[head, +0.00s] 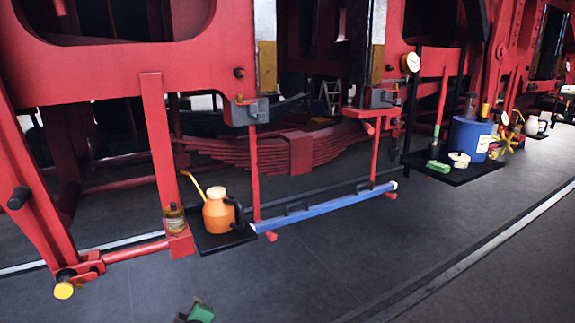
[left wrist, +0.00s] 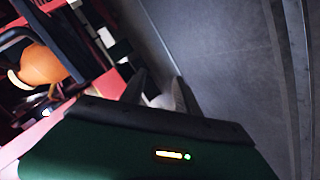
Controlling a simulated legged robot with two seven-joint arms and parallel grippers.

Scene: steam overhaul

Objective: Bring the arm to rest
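My left gripper (left wrist: 161,80) shows in the left wrist view with its green body along the bottom and two dark fingers apart. No object is seen held between them. In the head view a small green and dark part (head: 200,312), which looks like the same gripper, shows at the bottom edge over the floor. It is in front of and below the orange oil can (head: 218,214), apart from it. The can (left wrist: 42,66) is at the left in the left wrist view. My right gripper is in neither view.
A black tray (head: 225,242) holds the can, beside an amber jar (head: 175,219). A blue bar (head: 325,207) runs right from it. Another tray (head: 440,174) carries a blue tub (head: 470,138) and small items. Red locomotive framing (head: 100,75) stands behind. The grey floor (head: 330,265) in front is clear.

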